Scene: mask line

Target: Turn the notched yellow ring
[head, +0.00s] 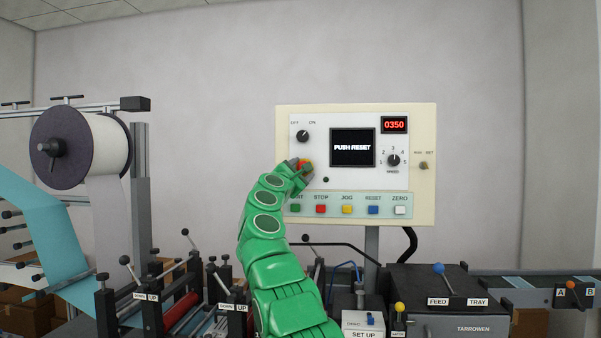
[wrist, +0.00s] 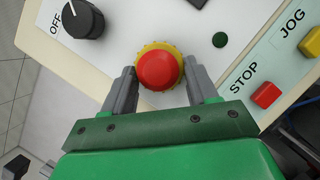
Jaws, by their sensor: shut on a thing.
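The notched yellow ring (wrist: 143,51) sits around a round red button on the cream control panel (head: 429,205). In the wrist view the ring shows between the two grey fingers of my gripper (wrist: 159,82), which are shut on its sides. In the head view my green arm reaches up to the panel's left part. There my gripper (head: 300,165) covers much of the ring, and a bit of red and yellow (head: 305,164) shows at its tip. The panel screen (head: 352,147) reads PUSH RESET.
A black OFF/ON knob (head: 302,136) is above the ring. A row of coloured buttons, including red STOP (head: 321,209) and blue RESET (head: 373,210), lies below it. A speed knob (head: 393,160) is at right. Levers and rollers stand below left, a black TARROWEN box (head: 440,290) below right.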

